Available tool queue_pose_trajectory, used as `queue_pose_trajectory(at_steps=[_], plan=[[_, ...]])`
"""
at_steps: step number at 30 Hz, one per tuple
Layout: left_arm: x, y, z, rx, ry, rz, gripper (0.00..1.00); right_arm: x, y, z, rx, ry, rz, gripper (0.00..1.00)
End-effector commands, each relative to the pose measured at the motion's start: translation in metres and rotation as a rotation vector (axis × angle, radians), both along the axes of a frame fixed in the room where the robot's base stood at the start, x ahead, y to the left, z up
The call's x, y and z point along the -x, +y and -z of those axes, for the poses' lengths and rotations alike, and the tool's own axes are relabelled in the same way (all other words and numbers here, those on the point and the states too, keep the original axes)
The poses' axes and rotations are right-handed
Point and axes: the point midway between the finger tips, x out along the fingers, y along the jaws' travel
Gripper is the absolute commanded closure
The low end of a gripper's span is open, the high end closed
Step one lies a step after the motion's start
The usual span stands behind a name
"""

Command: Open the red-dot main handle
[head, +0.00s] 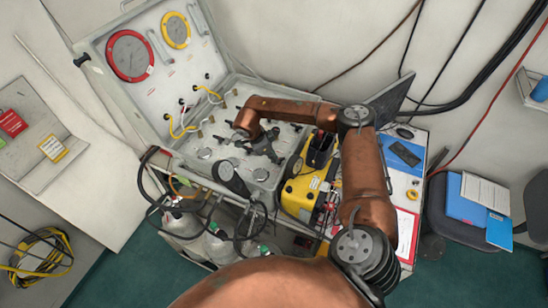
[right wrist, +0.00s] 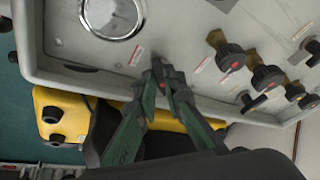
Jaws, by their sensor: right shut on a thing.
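The panel case (head: 205,155) stands open, with knobs, valves and a round gauge on its deck. My right gripper (head: 262,148) is over the deck. In the right wrist view my right gripper (right wrist: 170,78) is shut at the panel's near edge, its dark tips closed on a small dark handle that they mostly hide. My left gripper is not in view.
A round gauge (right wrist: 112,14) lies left of the tips, and more black knobs (right wrist: 268,76) stand to the right. A yellow case (head: 300,190) sits beside the panel. The lid carries a red-rimmed gauge (head: 130,55). Gas bottles (head: 218,245) and hoses are below.

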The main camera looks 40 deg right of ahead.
Motion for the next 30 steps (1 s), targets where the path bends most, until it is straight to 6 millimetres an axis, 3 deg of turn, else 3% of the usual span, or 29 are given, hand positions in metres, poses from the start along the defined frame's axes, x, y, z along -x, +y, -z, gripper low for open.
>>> queue_pose_trajectory(at_steps=[14, 30], plan=[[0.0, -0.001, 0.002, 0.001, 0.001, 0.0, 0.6, 0.002, 0.0, 0.0, 0.002, 0.0, -0.054, 1.0], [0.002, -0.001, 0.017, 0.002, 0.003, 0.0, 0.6, 0.011, 0.0, 0.001, 0.001, -0.001, -0.468, 1.0]])
